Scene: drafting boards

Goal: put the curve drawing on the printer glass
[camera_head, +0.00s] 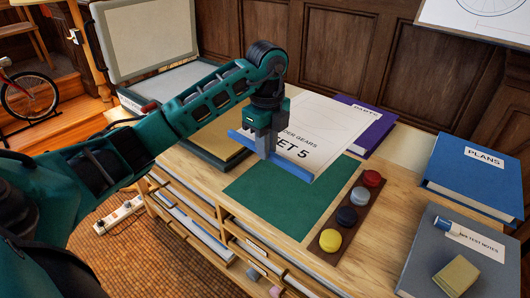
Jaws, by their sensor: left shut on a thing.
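My left gripper (264,150) is shut on the blue front edge (290,170) of a flat white piece, whose printed words end in "GEARS" and "ET 5". This white piece (318,122) appears to be over the back of a green mat (285,195); I cannot tell whether it touches anything below. No curve shows on its visible face, so I cannot tell whether it is the curve drawing. The printer at the back left has its lid (147,38) raised. Its pale glass (172,84) is bare where visible, with my left arm in front of part of it. My right gripper is not in view.
A tan board (217,138) lies between the printer and the mat. A purple book (376,133) is behind the mat. Coloured discs sit on a brown strip (324,240). A blue "PLANS" book (471,177) and a grey book (425,262) occupy the right.

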